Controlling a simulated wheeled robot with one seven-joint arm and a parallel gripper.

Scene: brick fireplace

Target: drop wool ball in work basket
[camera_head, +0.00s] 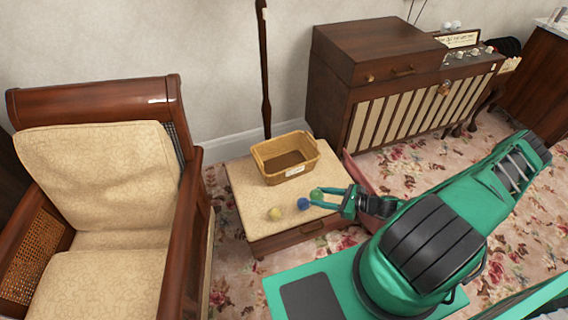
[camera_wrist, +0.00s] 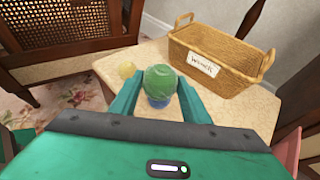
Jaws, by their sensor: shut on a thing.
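My gripper (camera_head: 330,199) is shut on a green wool ball (camera_head: 316,194), near the right front part of a low cushioned stool. In the wrist view the green ball (camera_wrist: 160,80) sits between the fingertips. A blue ball (camera_head: 303,204) lies on the stool just left of the held ball; in the wrist view it is partly hidden behind it. A yellow ball (camera_head: 274,214) lies further left on the stool. The tan wicker work basket (camera_head: 262,153) stands at the stool's back, open and upright, with a label; it also shows in the wrist view (camera_wrist: 251,75), to the right of the held ball.
The stool (camera_head: 240,192) has a cream top. A wooden armchair (camera_head: 183,240) with cream cushions stands close on its left. A dark walking stick (camera_head: 264,70) leans on the wall behind the basket. A wooden cabinet (camera_head: 333,85) stands at the back right.

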